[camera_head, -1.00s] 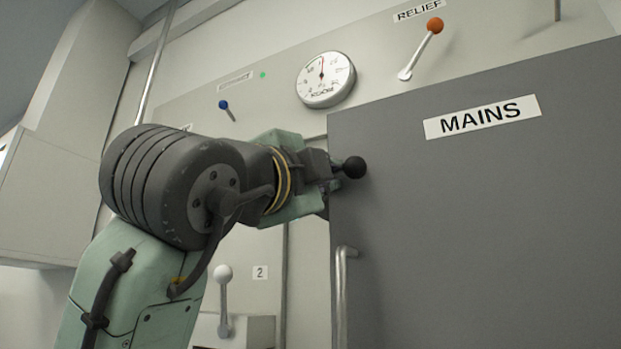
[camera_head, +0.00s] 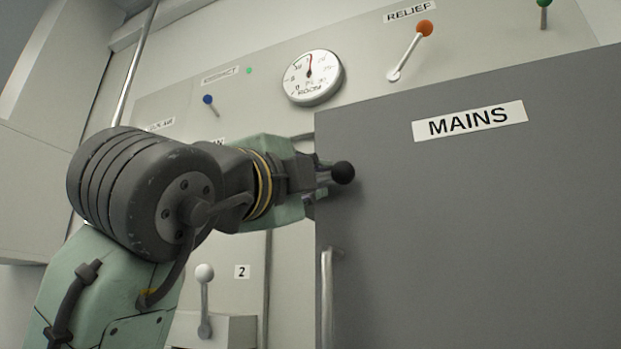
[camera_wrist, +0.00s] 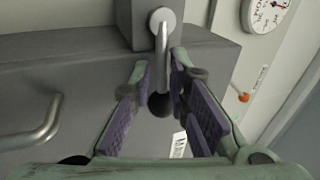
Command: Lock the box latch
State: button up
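The grey box (camera_head: 450,230) bears a MAINS label (camera_head: 470,121). Its latch is a lever with a round pivot and a black ball knob (camera_head: 343,172), near the box's upper left edge. In the wrist view the latch rod (camera_wrist: 162,55) runs down from its pivot to the black knob (camera_wrist: 160,104). My gripper (camera_head: 316,180) is at the latch from the left. In the wrist view its two padded fingers (camera_wrist: 160,78) stand apart, with the rod and knob between them. The right finger is close to the rod; I cannot tell whether it touches.
A bar handle (camera_head: 327,295) is on the box below the latch. The panel behind carries a gauge (camera_head: 312,78), an orange-knobbed relief lever (camera_head: 410,50) and a blue-knobbed lever (camera_head: 209,103). A white-knobbed lever (camera_head: 204,290) stands at lower left.

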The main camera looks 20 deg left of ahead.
jog(key=v, duration=1.2)
dwell(0.6)
